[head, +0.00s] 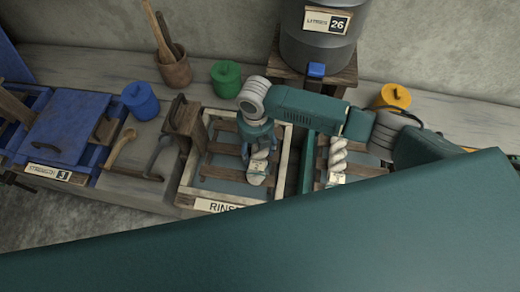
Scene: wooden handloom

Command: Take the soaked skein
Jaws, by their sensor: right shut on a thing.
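A pale twisted skein (259,168) with a small tag is in the white-framed rinse tray (187,178), over its wooden slats. My right gripper (258,144) points down over this tray and is shut on the skein's upper end. Whether the skein touches the slats or hangs just above them I cannot tell. A second pale twisted skein (338,158), also tagged, lies in the tray to the right, partly hidden by my arm. My left gripper is not in view.
A blue lidded box (66,130), a blue pot (140,101), a green pot (226,79) and a yellow pot (393,96) stand on the bench. A grey tank (318,50) with a blue tap stands behind. A brown cup (175,72) holds sticks.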

